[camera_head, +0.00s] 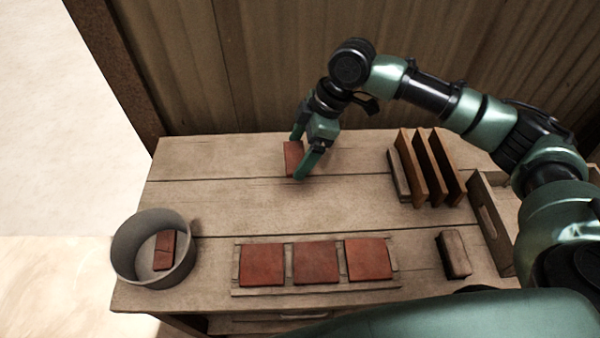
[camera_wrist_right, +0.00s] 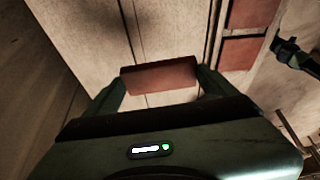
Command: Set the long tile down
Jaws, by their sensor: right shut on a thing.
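My right gripper (camera_head: 298,157) is shut on a reddish-brown tile (camera_head: 292,158) near the back of the wooden table. In the right wrist view the long tile (camera_wrist_right: 160,77) spans the gap between the two fingertips. Its long side runs across the jaws. Whether the tile touches the table top cannot be told. My left gripper does not show in the head view.
A tray (camera_head: 316,291) holding three square red tiles (camera_head: 316,263) lies at the front. A round bin (camera_head: 125,262) with a red piece (camera_head: 164,250) stands front left. Upright brown boards (camera_head: 433,168), a small block (camera_head: 454,254) and a crate (camera_head: 490,222) are right. The middle is clear.

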